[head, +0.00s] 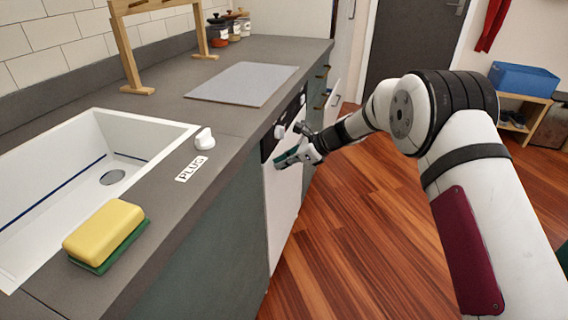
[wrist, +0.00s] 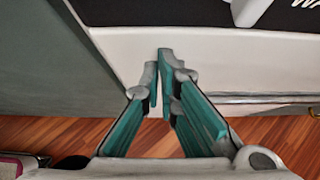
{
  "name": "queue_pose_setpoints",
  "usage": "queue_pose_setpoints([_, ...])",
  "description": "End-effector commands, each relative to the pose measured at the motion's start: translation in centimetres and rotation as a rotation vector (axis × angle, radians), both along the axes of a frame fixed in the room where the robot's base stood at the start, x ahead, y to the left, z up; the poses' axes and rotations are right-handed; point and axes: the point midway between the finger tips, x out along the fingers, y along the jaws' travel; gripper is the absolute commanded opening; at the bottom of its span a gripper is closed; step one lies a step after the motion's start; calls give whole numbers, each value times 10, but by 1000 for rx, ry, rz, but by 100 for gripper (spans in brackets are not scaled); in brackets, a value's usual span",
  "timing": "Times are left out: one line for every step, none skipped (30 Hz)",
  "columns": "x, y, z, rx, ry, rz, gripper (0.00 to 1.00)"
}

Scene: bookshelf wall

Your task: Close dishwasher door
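The dishwasher's white door (head: 281,205) stands upright under the counter, about in line with the cabinet front. A black control strip with white knobs (head: 279,131) runs above it. In the wrist view the white door (wrist: 230,62) fills the middle, below the black strip. My gripper (head: 284,160) is at the upper part of the door, just below the knobs. In the wrist view its teal-padded fingers (wrist: 158,65) have their tips together with nothing between them, in front of the door. I cannot tell whether the tips touch it.
The counter holds a white sink (head: 150,130), a yellow sponge (head: 103,230), a grey board (head: 243,83) and a wooden stand (head: 128,50). A drawer (head: 332,100) beyond the dishwasher seems to stand out. The wooden floor (head: 365,230) beside the counter is clear.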

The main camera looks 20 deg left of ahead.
Motion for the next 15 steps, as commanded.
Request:
queue_pose_setpoints([-1, -4, 4, 4, 0, 2, 0])
queue_pose_setpoints([0, -10, 3, 1, 0, 1, 0])
queue_pose_setpoints([2, -17, 2, -2, -1, -2, 0])
queue_pose_setpoints([3, -23, 1, -4, -1, -3, 0])
queue_pose_setpoints([3, -28, 0, -6, -1, -4, 0])
queue_pose_setpoints([4, -35, 9, -5, -3, -4, 0])
queue_pose_setpoints([4, -40, 15, -6, -5, -4, 0])
queue_pose_setpoints([4, -45, 20, -7, -5, -5, 0])
queue_pose_setpoints([4, -52, 26, -7, -5, -4, 0])
queue_pose_setpoints([4, -56, 30, -7, -3, -4, 0])
queue_pose_setpoints([4, -61, 35, -8, -4, -5, 0])
queue_pose_setpoints([4, -68, 40, -9, -4, -5, 0])
queue_pose_setpoints([4, -72, 43, -10, -4, -5, 0])
queue_pose_setpoints([4, -76, 47, -10, -4, -5, 0])
queue_pose_setpoints([4, -81, 52, -10, -3, -5, 0])
